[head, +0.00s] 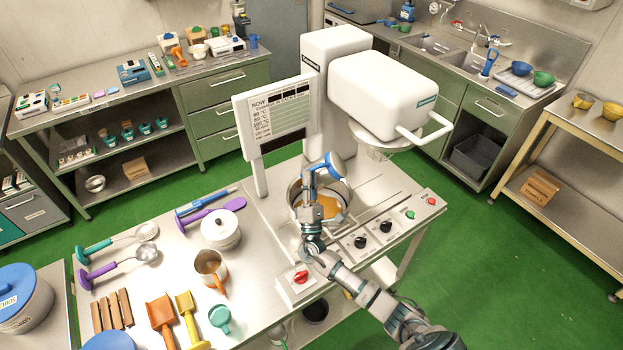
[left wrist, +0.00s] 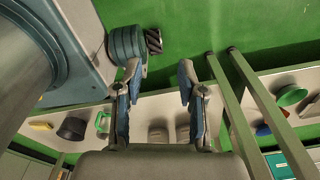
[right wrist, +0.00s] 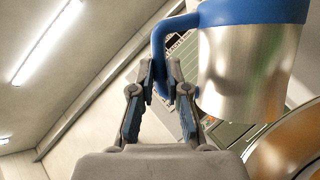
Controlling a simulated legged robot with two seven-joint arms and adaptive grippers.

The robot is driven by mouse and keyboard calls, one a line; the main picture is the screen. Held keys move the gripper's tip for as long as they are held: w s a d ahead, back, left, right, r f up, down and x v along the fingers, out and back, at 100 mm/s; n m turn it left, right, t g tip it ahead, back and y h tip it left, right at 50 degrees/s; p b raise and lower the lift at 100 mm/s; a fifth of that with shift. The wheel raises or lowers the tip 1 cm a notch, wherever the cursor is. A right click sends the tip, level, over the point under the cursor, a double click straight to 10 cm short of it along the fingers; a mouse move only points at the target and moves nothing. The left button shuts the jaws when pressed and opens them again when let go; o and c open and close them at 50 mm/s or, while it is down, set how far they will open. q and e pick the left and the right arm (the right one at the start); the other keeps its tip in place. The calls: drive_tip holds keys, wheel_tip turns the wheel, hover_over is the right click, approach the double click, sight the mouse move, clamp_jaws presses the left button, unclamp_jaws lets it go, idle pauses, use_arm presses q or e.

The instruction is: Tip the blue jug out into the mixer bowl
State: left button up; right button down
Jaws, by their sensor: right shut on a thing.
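The blue jug (head: 336,165) has a steel body with a blue rim and blue handle. In the head view it is above the far part of the mixer bowl (head: 297,192). The bowl is steel, with orange-brown content inside. In the right wrist view the jug (right wrist: 245,70) fills the upper right, and my right gripper (right wrist: 160,85) is shut on its handle. My right gripper (head: 311,180) and arm hide part of the bowl in the head view. What is in the jug is hidden. My left gripper (left wrist: 157,80) is open and empty, outside the head view.
The white mixer head (head: 385,95) overhangs just behind the bowl. A display panel (head: 272,118) stands left of it.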

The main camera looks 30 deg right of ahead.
use_arm(q)
wheel_tip(320, 180, down, 10)
drive_tip(key=b, duration=1.1)
drive_tip(key=w+d+r+b, duration=0.2)
drive_tip(key=w+r+b, duration=0.15)
drive_tip(key=w, duration=0.35)
drive_tip(key=w+d+r+b, duration=0.15)
drive_tip(key=w+r, duration=0.25)
drive_tip(key=w, duration=0.4)
drive_tip(key=s+a+f+p, duration=0.2)
drive_tip(key=s+f+p, duration=0.2)
drive_tip(key=s, duration=0.5)
wheel_tip(320, 180, down, 2)
drive_tip(key=shift+s+f, duration=0.25)
drive_tip(key=shift+s, duration=0.15)
use_arm(e)
wheel_tip(320, 180, up, 7)
drive_tip(key=m+g+h, duration=0.1)
drive_tip(key=m+g, duration=1.8)
drive_tip(key=m, duration=1.4)
use_arm(q)
drive_tip(key=shift+a, duration=0.15)
use_arm(e)
drive_tip(key=shift+a, duration=0.1)
